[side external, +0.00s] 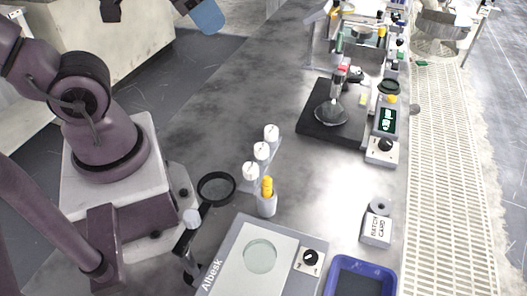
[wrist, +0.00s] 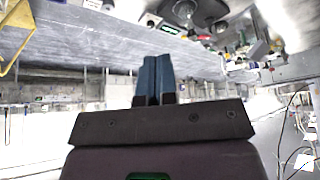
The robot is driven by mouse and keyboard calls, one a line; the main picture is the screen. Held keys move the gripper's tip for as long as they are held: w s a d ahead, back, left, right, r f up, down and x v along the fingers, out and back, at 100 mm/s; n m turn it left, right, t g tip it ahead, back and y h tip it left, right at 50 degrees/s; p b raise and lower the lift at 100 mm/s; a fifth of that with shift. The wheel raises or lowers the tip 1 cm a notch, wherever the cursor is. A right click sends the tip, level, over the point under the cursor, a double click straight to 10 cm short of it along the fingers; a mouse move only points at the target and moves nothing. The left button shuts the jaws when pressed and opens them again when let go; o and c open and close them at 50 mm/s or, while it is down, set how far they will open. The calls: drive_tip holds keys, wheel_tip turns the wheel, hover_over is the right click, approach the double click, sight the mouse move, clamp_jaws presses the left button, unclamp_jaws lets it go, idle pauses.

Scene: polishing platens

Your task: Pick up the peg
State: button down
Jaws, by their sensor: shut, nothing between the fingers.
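No thing is plainly marked as the peg. A yellow knobbed piece (side external: 267,187), which may be the peg, stands upright in a small white cup (side external: 267,206) near the middle of the bench in the side view. My gripper shows at the top edge of the side view as blue fingers (side external: 206,15), partly cut off, high and far from that piece. In the wrist view my gripper's blue fingers (wrist: 157,62) are together with nothing between them. I cannot make out the yellow piece in the wrist view.
A rack of white-capped cylinders (side external: 261,151) and a black-ringed magnifier (side external: 216,188) stand close to the cup. The Albesk polisher (side external: 229,252), a blue tray (side external: 335,271) and a batch card block (side external: 377,225) are nearer. A black-based device (side external: 316,130) stands farther back.

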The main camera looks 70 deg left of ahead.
idle(0.3)
drive_tip(key=c, duration=0.9)
unclamp_jaws()
drive_tip(key=shift+c, duration=0.2)
drive_tip(key=n+g, duration=0.6)
drive_tip(key=n, duration=1.8)
hover_over(262, 148)
drive_tip(key=f, duration=2.7)
drive_tip(key=shift+w+f, duration=0.2)
drive_tip(key=shift+f, duration=0.05)
drive_tip(key=shift+s+f, duration=0.15)
drive_tip(key=shift+f, duration=2.4)
